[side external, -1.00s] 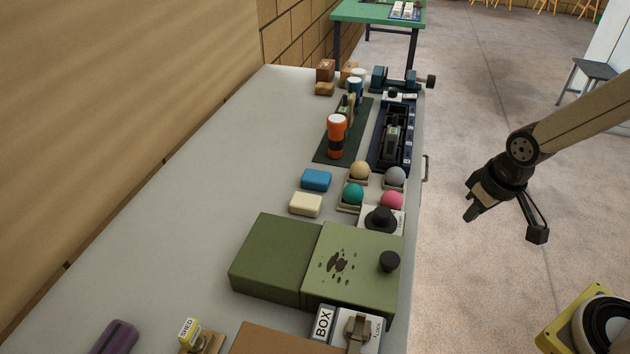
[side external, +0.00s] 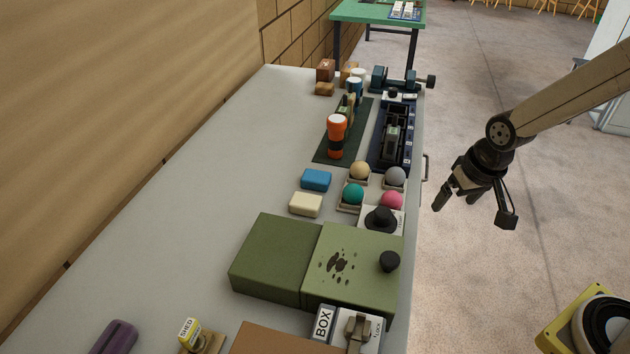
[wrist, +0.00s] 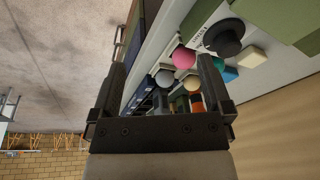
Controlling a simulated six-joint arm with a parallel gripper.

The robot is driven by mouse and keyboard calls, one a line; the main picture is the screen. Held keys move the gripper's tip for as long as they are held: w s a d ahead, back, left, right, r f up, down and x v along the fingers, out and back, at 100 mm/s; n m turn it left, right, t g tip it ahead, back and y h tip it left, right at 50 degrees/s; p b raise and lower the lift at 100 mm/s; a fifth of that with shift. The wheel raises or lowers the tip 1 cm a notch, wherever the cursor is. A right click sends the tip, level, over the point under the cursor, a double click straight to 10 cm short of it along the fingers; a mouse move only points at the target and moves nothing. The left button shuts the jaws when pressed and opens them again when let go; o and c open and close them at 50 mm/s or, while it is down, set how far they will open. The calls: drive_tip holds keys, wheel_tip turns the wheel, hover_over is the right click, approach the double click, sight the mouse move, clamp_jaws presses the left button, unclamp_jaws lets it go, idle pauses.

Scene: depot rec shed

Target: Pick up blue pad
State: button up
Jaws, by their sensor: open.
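The blue pad (side external: 316,180) is a small rounded block lying flat on the grey bench, just behind a cream pad (side external: 306,205) in the side view. In the wrist view part of the blue pad (wrist: 230,74) shows beyond the black knob, partly hidden. My gripper (side external: 474,212) is open and empty, off the right edge of the bench over the floor, well apart from the pad. In the wrist view its two fingers (wrist: 160,85) stand wide apart with the bench beyond them.
Several coloured balls (side external: 353,194) sit in holders right of the pad. A black knob (side external: 381,219), a green box (side external: 275,259) and an orange cylinder (side external: 337,134) stand nearby. The bench (side external: 235,160) left of the pad is clear. A yellow-edged object (side external: 588,318) is at lower right.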

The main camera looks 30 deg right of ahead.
drive_tip(key=w+a+f+m+y, duration=0.1)
drive_tip(key=w+a+m, duration=0.1)
drive_tip(key=w+m, duration=0.5)
drive_tip(key=w+a+m, duration=0.2)
drive_tip(key=w+m, duration=0.3)
drive_tip(key=w, duration=0.4)
drive_tip(key=m+y, duration=0.2)
drive_tip(key=m, duration=0.9)
approach(317, 176)
drive_tip(key=f, duration=0.2)
drive_tip(key=shift+w+a+f+m, duration=0.2)
drive_tip(key=shift+w+m, duration=0.1)
drive_tip(key=shift+m, duration=0.4)
drive_tip(key=shift+x, duration=1.3)
drive_tip(key=shift+x, duration=2.55)
drive_tip(key=shift+a+r, duration=0.1)
drive_tip(key=shift+a, duration=0.05)
